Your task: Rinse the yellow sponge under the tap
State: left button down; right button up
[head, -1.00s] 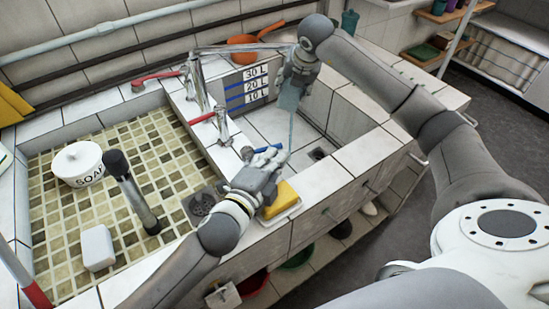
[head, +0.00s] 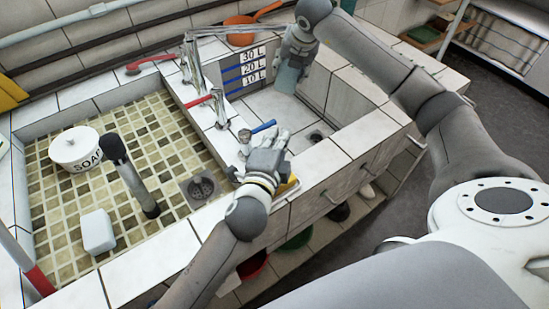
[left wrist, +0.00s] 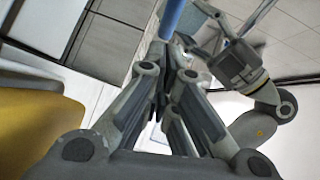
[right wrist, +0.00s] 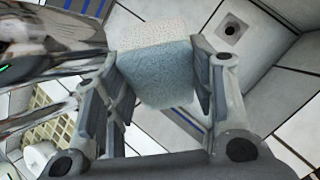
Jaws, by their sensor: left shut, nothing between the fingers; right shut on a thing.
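The yellow sponge (head: 289,184) lies on a pale dish at the sink's front edge. My left gripper hides most of it in the head view; a large yellow surface (left wrist: 35,125) fills the left of the left wrist view. My left gripper (head: 280,138) is shut and empty, over the sink rim near the blue tap handle (head: 263,127). That handle also shows in the left wrist view (left wrist: 172,15), just beyond the fingertips. My right gripper (head: 290,66) is shut on a pale blue-white porous block (right wrist: 158,62), held above the right basin. The tap (head: 193,65) stands behind the divider, its spout reaching toward my right gripper.
A white soap pot (head: 75,148), a dark-topped cylinder (head: 128,172) and a white block (head: 97,231) stand in the left tiled basin. Red tap handles (head: 203,99) stick out by the divider. An orange pan (head: 240,28) sits behind the right basin, whose floor looks clear.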

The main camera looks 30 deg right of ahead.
aim_at(291, 86)
pick_arm(q)
jog(key=s, duration=0.3)
jog(key=shift+s+a+r, duration=0.2)
jog(key=shift+a+r, duration=0.05)
jog(key=shift+r, duration=0.05)
jog(key=v, duration=0.9)
jog(key=shift+s+d, duration=0.2)
pick_arm(e)
jog(key=shift+s, duration=0.1)
pick_arm(q)
jog(key=shift+f+b, duration=0.55)
jog(key=shift+b, duration=0.05)
pick_arm(e)
jog(key=s+a, duration=0.1)
jog(key=s, duration=0.1)
jog(key=s+a, duration=0.1)
jog(key=s, duration=0.1)
jog(key=s+a, duration=0.2)
jog(key=shift+s+a, duration=0.1)
jog(key=shift+s, duration=0.25)
pick_arm(q)
jog(key=shift+r+p, duration=0.75)
jog(key=shift+p, duration=0.05)
pick_arm(e)
jog(key=s+a+r, duration=0.2)
jog(key=s+r, duration=0.2)
jog(key=shift+s+a, duration=0.15)
jog(key=shift+a, duration=0.2)
